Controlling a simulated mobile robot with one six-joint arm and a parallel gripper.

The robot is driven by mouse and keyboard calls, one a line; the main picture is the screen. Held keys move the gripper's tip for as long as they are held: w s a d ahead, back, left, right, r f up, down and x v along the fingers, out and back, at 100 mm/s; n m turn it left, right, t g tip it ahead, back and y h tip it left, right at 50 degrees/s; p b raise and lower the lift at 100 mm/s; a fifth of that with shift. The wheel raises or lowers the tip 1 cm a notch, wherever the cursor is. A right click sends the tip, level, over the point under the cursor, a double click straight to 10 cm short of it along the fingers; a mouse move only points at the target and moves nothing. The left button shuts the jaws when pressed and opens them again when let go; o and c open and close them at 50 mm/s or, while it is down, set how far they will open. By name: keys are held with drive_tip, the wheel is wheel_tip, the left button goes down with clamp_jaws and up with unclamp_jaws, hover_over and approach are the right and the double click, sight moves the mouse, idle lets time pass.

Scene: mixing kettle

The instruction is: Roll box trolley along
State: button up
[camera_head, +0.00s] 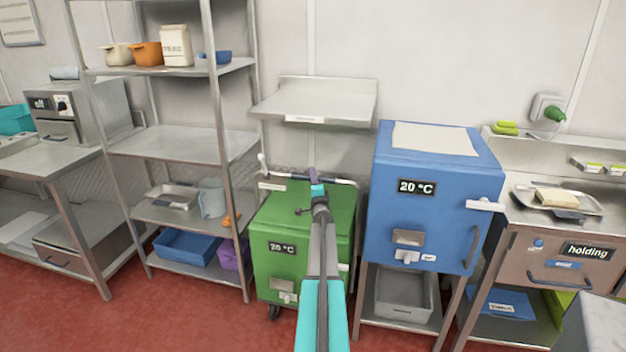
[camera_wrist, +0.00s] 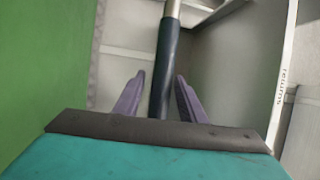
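The box trolley is a green box (camera_head: 283,244) on castors with a 20 °C display on its front. It stands on the red floor between the steel rack and the blue box, and a push bar (camera_head: 342,181) runs above its top. My gripper (camera_head: 318,190) is at this bar, over the box. In the wrist view, a dark-sleeved bar (camera_wrist: 165,65) lies between my two purple fingers (camera_wrist: 160,98). A slim gap shows at its left side, so the fingers look open around it. The green side (camera_wrist: 45,60) fills the left of that view.
A blue box (camera_head: 437,190) on a stand is close on the right. A steel rack (camera_head: 175,146) stands close on the left. A wall shelf (camera_head: 315,101) hangs behind the trolley. Red floor (camera_head: 200,320) is free in front.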

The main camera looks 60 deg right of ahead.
drive_tip(key=b+v, duration=0.2)
drive_tip(key=v, duration=1.1)
drive_tip(key=shift+s+a, duration=0.2)
drive_tip(key=shift+s, duration=0.05)
idle(0.7)
